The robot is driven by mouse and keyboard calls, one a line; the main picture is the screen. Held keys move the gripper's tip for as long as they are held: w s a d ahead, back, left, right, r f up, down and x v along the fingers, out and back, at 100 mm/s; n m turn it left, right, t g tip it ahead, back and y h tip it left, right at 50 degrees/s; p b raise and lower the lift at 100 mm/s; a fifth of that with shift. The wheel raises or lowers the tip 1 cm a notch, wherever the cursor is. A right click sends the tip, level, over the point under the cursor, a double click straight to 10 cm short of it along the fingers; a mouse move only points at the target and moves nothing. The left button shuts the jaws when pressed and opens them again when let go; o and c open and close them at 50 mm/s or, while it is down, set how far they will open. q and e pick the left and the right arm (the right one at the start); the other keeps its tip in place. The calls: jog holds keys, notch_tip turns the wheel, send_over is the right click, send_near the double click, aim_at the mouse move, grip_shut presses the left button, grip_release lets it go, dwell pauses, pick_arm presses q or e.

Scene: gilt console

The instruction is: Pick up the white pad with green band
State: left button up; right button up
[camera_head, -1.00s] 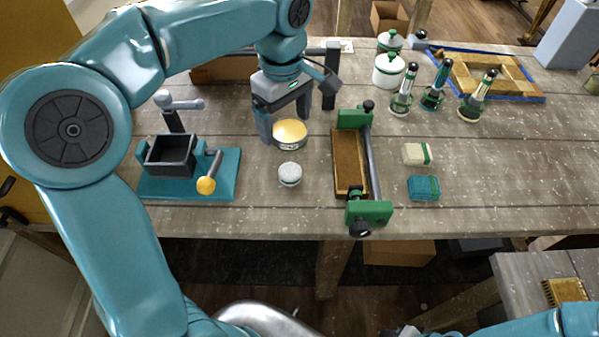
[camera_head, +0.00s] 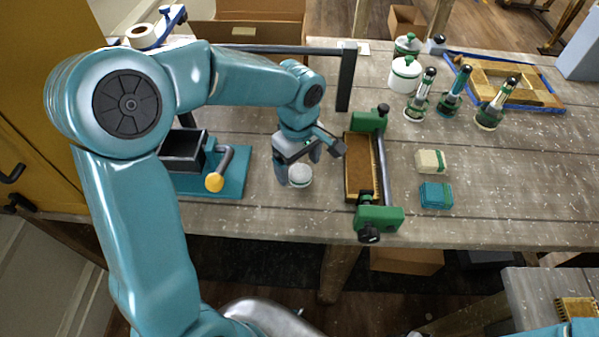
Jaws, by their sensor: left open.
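A small round white pad (camera_head: 300,175) with a thin darker band around its side lies on the wooden table; the band's colour is hard to tell. My left gripper (camera_head: 299,164) is open and low at this pad, one finger at its left side and the other behind it. I cannot tell whether the fingers touch it. A cream block with a green band (camera_head: 429,161) lies farther right, apart from the gripper, just behind a teal block (camera_head: 436,195). My right gripper is out of view.
A green-ended clamp frame with a brown tray (camera_head: 359,168) stands just right of my left gripper. A teal-based device with a black box (camera_head: 183,150) stands to the left. Bottles (camera_head: 420,97) and white jars (camera_head: 405,74) stand behind right. The table's front right is clear.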

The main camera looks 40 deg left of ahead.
aim_at(300, 171)
pick_arm(q)
notch_tip(300, 171, down, 3)
jog(key=shift+w+d+f, duration=0.1)
jog(key=shift+w, duration=0.05)
jog(key=c, duration=1.1)
notch_tip(300, 171, up, 20)
jog(key=shift+r+p, duration=0.1)
jog(key=shift+p, duration=0.25)
jog(key=shift+o, duration=0.4)
